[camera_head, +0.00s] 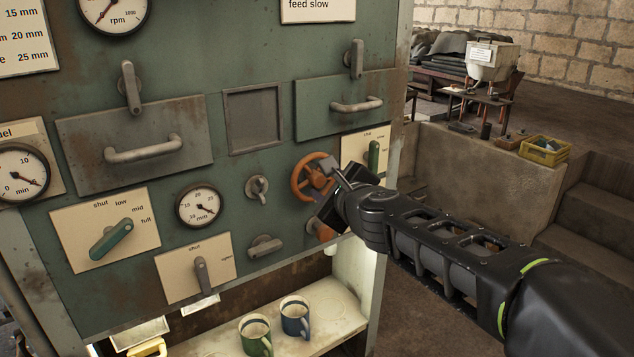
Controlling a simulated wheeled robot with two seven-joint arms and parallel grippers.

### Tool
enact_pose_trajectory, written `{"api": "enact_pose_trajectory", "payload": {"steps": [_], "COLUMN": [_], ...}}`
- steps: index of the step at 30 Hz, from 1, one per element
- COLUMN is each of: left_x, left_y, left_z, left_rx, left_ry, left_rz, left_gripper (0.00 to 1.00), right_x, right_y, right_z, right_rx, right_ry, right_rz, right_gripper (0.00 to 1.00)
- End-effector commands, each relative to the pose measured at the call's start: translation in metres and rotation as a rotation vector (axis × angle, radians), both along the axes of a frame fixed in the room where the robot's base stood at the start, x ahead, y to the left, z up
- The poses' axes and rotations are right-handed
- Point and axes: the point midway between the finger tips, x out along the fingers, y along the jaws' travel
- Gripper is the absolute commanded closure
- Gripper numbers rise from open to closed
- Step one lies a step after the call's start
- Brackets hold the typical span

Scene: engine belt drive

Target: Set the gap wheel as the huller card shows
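An orange-red handwheel (300,180), which looks like the gap wheel, is on the green panel, right of centre. My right gripper (333,187) is at the wheel's right side and hides part of it. I cannot tell whether its fingers grip the rim or how far they are apart. A round mm dial (200,206) is left of the wheel; its needle points to the lower right, and the exact value is too small to read. A card (27,38) at the upper left is cut off by the frame; it lists 15 mm, 20 mm and 25 mm. My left gripper is out of view.
A second orange knob (319,231) is just below my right gripper. A green lever (373,158) is to the right, a grey latch (258,188) to the left. Green (255,335) and blue (295,316) mugs stand on the shelf below. The floor right of the panel is open.

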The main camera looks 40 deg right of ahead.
Motion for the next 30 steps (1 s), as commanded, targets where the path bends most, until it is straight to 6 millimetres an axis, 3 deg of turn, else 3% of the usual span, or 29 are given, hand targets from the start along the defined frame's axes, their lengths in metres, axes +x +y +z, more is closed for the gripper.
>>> {"api": "enact_pose_trajectory", "payload": {"steps": [10, 21, 30], "left_x": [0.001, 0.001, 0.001], "left_y": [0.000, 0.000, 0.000], "left_z": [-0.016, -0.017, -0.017], "left_rx": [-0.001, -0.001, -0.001], "left_ry": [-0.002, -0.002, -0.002], "left_rz": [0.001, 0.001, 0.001], "left_gripper": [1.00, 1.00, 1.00], "right_x": [0.048, 0.055, 0.055], "right_y": [-0.015, -0.017, -0.017], "right_z": [-0.017, -0.017, -0.017], "right_rx": [0.001, -0.001, -0.001], "right_ry": [0.002, 0.000, 0.000], "right_rz": [0.001, 0.000, 0.000], "right_gripper": [0.63, 0.63, 0.86]}}
